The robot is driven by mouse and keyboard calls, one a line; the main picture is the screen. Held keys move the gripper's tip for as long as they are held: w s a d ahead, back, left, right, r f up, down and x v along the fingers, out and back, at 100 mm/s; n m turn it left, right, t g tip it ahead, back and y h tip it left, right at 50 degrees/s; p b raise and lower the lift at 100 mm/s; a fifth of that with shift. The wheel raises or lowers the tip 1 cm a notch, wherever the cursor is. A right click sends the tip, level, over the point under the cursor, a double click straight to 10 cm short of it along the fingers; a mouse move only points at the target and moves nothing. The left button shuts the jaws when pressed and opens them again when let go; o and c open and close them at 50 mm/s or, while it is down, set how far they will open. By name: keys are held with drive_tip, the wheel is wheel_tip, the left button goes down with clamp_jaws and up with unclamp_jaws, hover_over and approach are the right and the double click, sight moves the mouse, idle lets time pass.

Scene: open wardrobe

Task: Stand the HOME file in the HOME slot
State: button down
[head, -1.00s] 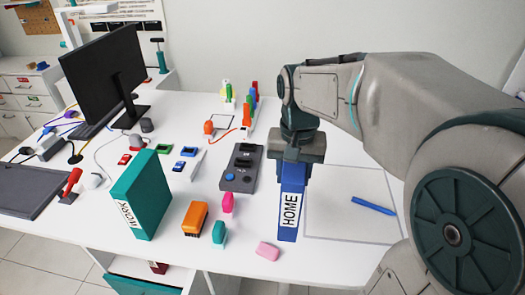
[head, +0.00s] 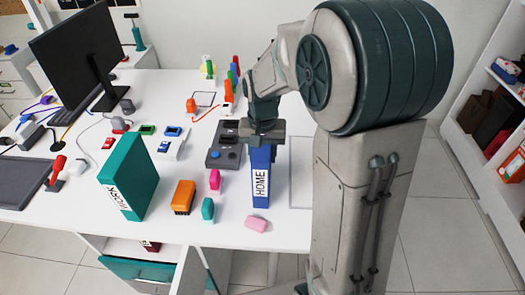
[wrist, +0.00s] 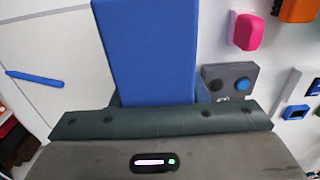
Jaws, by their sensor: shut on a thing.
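The blue HOME file (head: 261,181) is upright over the white desk, its HOME label facing the head camera. My gripper (head: 262,140) is shut on its top end from above. In the wrist view the blue file (wrist: 147,50) runs away from the jaws of my gripper (wrist: 155,110). I cannot tell whether the file's bottom edge touches the desk. No slot marked HOME can be made out in these frames.
A teal WORK file (head: 128,178) stands on the desk at left. An orange stapler-like item (head: 183,196), a teal item (head: 208,209), a pink eraser (head: 256,224) and a grey button box (head: 226,150) lie close to the held file. Tiled floor (head: 435,215) is clear at right.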

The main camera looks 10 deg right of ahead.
drive_tip(key=shift+f, duration=0.1)
drive_tip(key=c, duration=0.8)
unclamp_jaws()
